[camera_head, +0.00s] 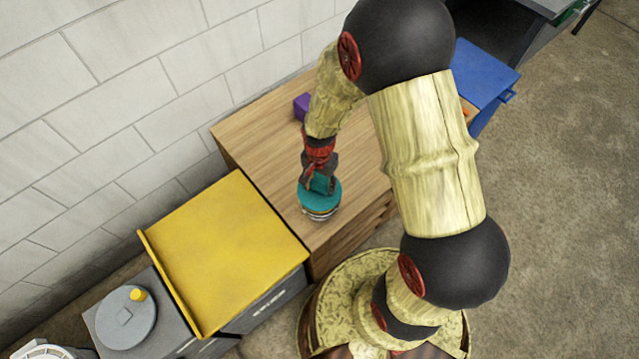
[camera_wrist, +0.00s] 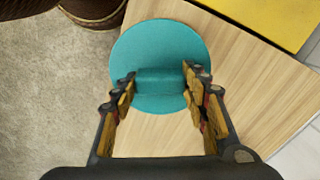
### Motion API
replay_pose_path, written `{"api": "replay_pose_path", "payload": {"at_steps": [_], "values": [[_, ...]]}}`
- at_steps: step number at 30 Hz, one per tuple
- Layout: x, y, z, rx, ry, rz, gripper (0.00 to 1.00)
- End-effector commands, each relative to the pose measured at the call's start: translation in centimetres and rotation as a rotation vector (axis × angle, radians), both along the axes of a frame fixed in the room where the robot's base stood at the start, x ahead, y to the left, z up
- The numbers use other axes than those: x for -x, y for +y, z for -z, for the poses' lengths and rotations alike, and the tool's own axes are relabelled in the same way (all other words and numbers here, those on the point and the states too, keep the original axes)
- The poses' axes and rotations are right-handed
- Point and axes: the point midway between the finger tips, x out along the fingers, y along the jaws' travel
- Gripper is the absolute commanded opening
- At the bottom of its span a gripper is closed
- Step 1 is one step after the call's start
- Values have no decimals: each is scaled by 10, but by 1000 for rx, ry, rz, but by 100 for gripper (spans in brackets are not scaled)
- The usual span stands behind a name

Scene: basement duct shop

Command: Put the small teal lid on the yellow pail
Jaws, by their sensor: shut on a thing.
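The teal lid (camera_head: 316,199) is a round disc with a block-shaped handle, at the front part of the wooden cabinet top. My gripper (camera_head: 319,186) is above it, with its fingers on either side of the handle. In the wrist view my gripper (camera_wrist: 161,86) is shut on the handle of the teal lid (camera_wrist: 160,47). In the head view a small round thing with pale and yellowish bands (camera_head: 322,214) shows just under the lid. It may be the yellow pail, mostly hidden by the lid; I cannot tell whether they touch.
The wooden cabinet top (camera_head: 262,135) is mostly clear, with a purple block (camera_head: 301,106) behind my gripper. A yellow-topped unit (camera_head: 225,250) adjoins on the left, near a grey disc (camera_head: 127,318). A blue bin (camera_head: 487,72) stands at the right. A block wall (camera_head: 120,90) runs behind.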

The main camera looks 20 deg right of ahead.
Motion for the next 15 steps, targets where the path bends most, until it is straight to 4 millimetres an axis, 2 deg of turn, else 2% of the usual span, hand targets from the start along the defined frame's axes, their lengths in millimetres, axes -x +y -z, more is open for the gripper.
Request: {"api": "replay_pose_path", "payload": {"at_steps": [14, 15], "values": [[0, 0, 9, 0, 0, 0, 19], [0, 0, 9, 0, 0, 0, 47]]}}
